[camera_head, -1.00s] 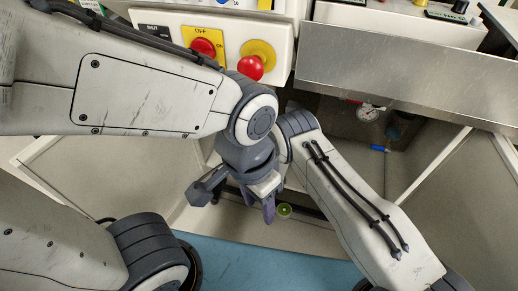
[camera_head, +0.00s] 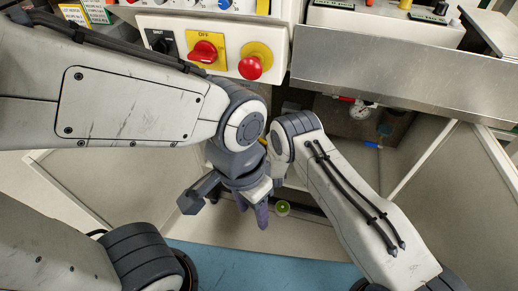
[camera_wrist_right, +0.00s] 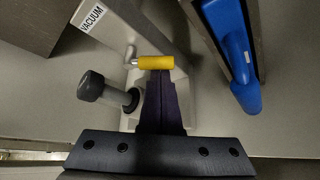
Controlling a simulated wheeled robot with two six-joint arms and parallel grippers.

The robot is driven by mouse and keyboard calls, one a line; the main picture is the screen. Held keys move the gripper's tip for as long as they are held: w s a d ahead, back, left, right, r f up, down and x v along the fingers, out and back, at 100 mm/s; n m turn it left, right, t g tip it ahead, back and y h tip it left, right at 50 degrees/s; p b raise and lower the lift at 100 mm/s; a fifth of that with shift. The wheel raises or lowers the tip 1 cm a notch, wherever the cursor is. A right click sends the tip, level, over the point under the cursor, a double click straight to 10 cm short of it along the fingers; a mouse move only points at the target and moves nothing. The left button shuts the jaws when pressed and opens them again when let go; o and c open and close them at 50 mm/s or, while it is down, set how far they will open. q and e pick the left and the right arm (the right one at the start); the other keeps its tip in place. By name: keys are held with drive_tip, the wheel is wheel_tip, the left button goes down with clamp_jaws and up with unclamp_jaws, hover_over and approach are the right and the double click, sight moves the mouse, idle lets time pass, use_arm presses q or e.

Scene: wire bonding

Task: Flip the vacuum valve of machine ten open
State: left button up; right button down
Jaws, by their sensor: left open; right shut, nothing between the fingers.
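In the right wrist view, a yellow valve handle (camera_wrist_right: 153,62) lies level, its metal stem to the left, by a pale bracket with a VACUUM label (camera_wrist_right: 92,17). My right gripper (camera_wrist_right: 162,76) is shut and empty; its fingertips reach just below the yellow handle's right part, and I cannot tell whether they touch it. In the head view the right gripper is hidden behind my left arm. My left gripper (camera_head: 252,207) is open and empty, pointing down in front of the machine's lower recess. No machine number is readable.
The head view shows a red rotary switch (camera_head: 204,51), a red button (camera_head: 250,67), a gauge (camera_head: 362,112) and a steel panel (camera_head: 400,75).

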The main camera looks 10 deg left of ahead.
use_arm(q)
drive_tip(key=shift+s+r+p, duration=0.15)
drive_tip(key=shift+r+p, duration=0.8)
drive_tip(key=shift+r, duration=0.05)
use_arm(e)
drive_tip(key=shift+d+r, duration=0.25)
drive_tip(key=shift+r, duration=0.65)
use_arm(q)
drive_tip(key=shift+r, duration=0.15)
use_arm(e)
drive_tip(key=shift+r, duration=0.2)
use_arm(q)
drive_tip(key=shift+r, duration=0.1)
